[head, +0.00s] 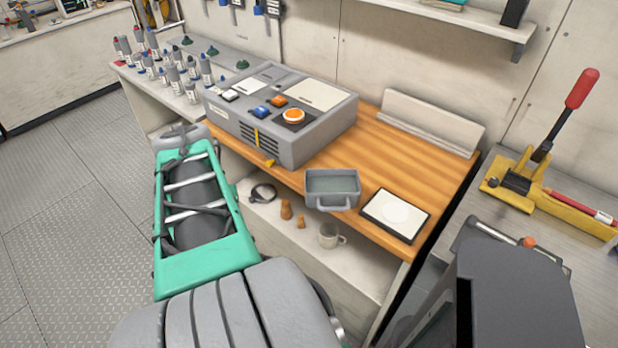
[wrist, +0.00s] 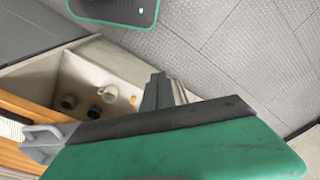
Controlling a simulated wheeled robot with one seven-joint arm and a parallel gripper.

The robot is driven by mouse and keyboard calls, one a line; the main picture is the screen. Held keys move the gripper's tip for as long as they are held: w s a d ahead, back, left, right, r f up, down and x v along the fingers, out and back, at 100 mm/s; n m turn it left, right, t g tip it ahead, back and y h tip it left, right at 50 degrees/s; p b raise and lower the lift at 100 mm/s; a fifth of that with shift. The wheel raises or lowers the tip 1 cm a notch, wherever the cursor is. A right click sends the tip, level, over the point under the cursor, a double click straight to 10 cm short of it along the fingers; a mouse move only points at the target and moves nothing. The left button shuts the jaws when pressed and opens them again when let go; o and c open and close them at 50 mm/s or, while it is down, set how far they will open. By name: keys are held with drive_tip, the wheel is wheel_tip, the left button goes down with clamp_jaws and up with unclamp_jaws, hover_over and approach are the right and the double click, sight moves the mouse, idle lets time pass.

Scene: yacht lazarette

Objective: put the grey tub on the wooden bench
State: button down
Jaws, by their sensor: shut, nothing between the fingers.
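The grey tub (head: 348,190) is an open, rectangular container with a loop handle. In the head view it stands upright at the front edge of the wooden bench (head: 378,162), with its handle at the bench edge. In the wrist view part of the grey tub (wrist: 38,135) shows at left, partly hidden behind my large green arm part. My gripper (wrist: 157,88) seems to be the dark grey piece in the wrist view; it is shut and empty, apart from the tub. I cannot make out the fingertips in the head view.
A grey control box (head: 310,128) fills the bench's left part. A black-framed tablet (head: 396,214) lies right of the tub. A mug (head: 328,235) and small items sit on the shelf below. Bottles (head: 174,78) stand at left; a yellow tool (head: 515,190) at right.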

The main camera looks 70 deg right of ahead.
drive_tip(key=s+d+r+m+p, duration=0.55)
drive_tip(key=s+d+r, duration=0.2)
drive_tip(key=s, duration=0.25)
drive_tip(key=m+p, duration=0.3)
drive_tip(key=m, duration=0.1)
hover_over(313, 208)
drive_tip(key=s+a, duration=0.1)
drive_tip(key=a, duration=0.3)
drive_tip(key=shift+g+y, duration=0.3)
drive_tip(key=shift+y, duration=0.1)
drive_tip(key=shift+s+f, duration=0.1)
drive_tip(key=shift+f, duration=3.85)
